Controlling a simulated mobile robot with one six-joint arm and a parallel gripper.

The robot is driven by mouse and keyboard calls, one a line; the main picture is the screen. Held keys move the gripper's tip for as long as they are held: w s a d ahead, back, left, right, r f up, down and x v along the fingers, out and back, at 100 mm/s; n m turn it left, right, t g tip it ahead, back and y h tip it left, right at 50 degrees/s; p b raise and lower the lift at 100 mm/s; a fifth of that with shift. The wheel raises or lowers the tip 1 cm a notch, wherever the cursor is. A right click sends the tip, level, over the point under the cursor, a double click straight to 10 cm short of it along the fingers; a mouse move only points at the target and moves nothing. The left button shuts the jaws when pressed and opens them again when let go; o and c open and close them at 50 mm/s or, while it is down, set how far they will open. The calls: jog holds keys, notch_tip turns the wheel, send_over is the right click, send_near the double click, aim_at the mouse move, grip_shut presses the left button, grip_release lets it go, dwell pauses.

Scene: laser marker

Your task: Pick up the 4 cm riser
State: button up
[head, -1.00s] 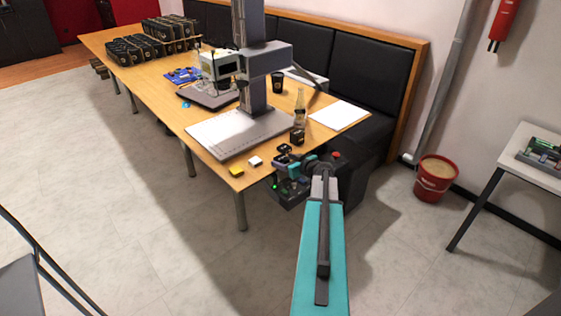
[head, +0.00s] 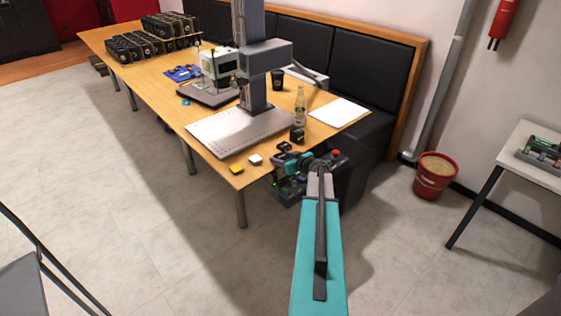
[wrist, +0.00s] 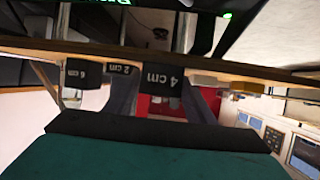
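The 4 cm riser is a small black block with a white "4 cm" label, seen close in the wrist view (wrist: 163,79). My gripper (wrist: 160,100) is open, with one grey finger to each side of this riser's lower part in the picture; I cannot tell whether they touch it. Black blocks marked "6 cm" (wrist: 83,74) and "2 cm" (wrist: 119,69) are to its left. In the head view my gripper (head: 283,165) is at the table's near corner, beside small black blocks (head: 284,146) whose labels are too small to read; it partly hides that spot.
The wooden table (head: 222,172) carries a large grey column machine (head: 255,85) on a flat plate. A bottle (head: 300,105), a yellow block (head: 236,168) and a white block (head: 255,160) are near my gripper. A red bucket (head: 434,180) stands on the floor to the right.

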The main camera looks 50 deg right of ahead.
aim_at(282, 157)
jog(key=c, duration=0.9)
jog(key=shift+r, duration=0.2)
jog(key=shift+r+b, duration=0.5)
jog(key=shift+r, duration=0.35)
jog(key=shift+s+a+r+b, duration=0.15)
jog(key=shift+r+b, duration=0.05)
jog(key=shift+r, duration=0.15)
jog(key=shift+s+a+r+b, duration=0.1)
jog(key=shift+r+b, duration=0.05)
jog(key=shift+r, duration=0.2)
jog(key=s+a+p, duration=0.1)
jog(key=s+a, duration=0.2)
jog(key=s+a+r+p, duration=0.1)
jog(key=s+a, duration=0.2)
jog(key=s+a+p, duration=0.1)
jog(key=s+a, duration=0.2)
jog(key=shift+s+r, duration=0.3)
jog(key=shift+r, duration=0.1)
jog(key=shift+s+a+p, duration=0.2)
jog(key=shift+p, duration=1.05)
